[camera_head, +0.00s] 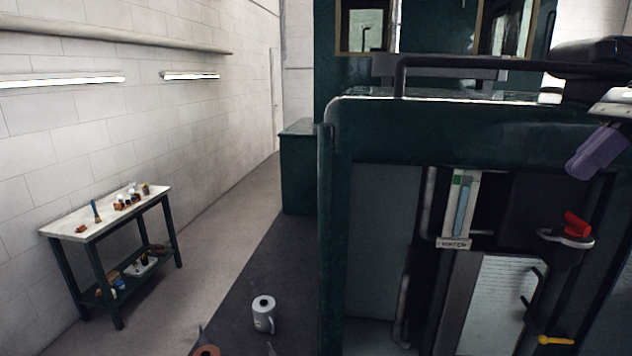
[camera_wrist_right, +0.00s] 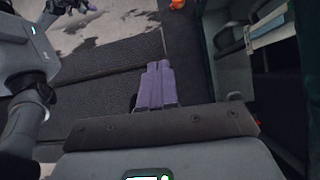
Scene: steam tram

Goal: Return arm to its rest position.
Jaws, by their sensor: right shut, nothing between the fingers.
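My right gripper (camera_head: 597,152) is at the right edge of the head view, beside the upper right of the dark green tram body (camera_head: 440,125). Its purple fingers are closed together with nothing between them. They also show in the right wrist view (camera_wrist_right: 157,66), pointing over dark floor mat. My other arm shows at the upper left of the wrist view. A small purple tip of my left gripper (camera_wrist_right: 91,8) is at the top edge there, too small to read its jaws. The left gripper does not show in the head view.
The tram's open cab holds a water gauge (camera_head: 461,205), a red-handled valve (camera_head: 577,227) and a yellow-handled lever (camera_head: 556,340). A side table (camera_head: 60,228) with small items stands by the left wall.

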